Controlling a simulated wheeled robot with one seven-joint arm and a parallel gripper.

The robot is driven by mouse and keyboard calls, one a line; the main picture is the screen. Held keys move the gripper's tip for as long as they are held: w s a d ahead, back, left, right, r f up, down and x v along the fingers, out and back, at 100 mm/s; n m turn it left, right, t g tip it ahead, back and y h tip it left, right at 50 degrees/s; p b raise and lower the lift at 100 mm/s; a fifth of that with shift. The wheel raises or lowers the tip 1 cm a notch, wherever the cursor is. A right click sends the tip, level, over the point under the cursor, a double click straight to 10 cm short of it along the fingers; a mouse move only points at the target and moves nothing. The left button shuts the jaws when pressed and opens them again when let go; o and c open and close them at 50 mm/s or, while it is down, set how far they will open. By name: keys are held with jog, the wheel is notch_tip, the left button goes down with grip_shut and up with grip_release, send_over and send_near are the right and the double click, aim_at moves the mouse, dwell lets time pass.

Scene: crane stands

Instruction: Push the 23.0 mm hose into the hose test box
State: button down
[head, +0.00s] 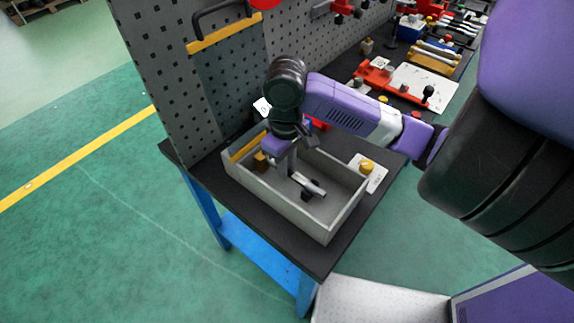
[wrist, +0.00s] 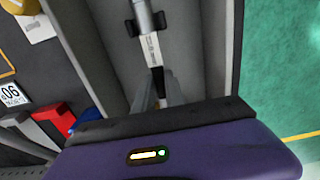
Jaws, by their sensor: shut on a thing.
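The hose test box appears to be the open grey box (head: 290,213) on the dark table, and its grey wall also shows in the wrist view (wrist: 216,50). My gripper (head: 292,172) reaches down into the box. In the wrist view my gripper (wrist: 158,88) is shut on a short black piece (wrist: 157,78), which seems to be the hose. This piece lines up with a silver, labelled fitting (wrist: 151,48) fixed in a black clamp; the fitting also shows in the head view (head: 309,185). I cannot tell whether the hose end is inside the fitting or only touching it.
A yellow bar (head: 248,147) and a brass block (head: 261,161) are at the box's left end. A yellow knob (head: 367,166) on a white plate stands beside the box. A pegboard (head: 190,95) rises behind.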

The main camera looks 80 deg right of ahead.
jog(key=c, duration=1.3)
grip_release()
jog(key=shift+r, duration=0.1)
notch_tip(320, 180, up, 8)
jog(key=shift+f+p, duration=0.15)
jog(key=shift+p, duration=0.5)
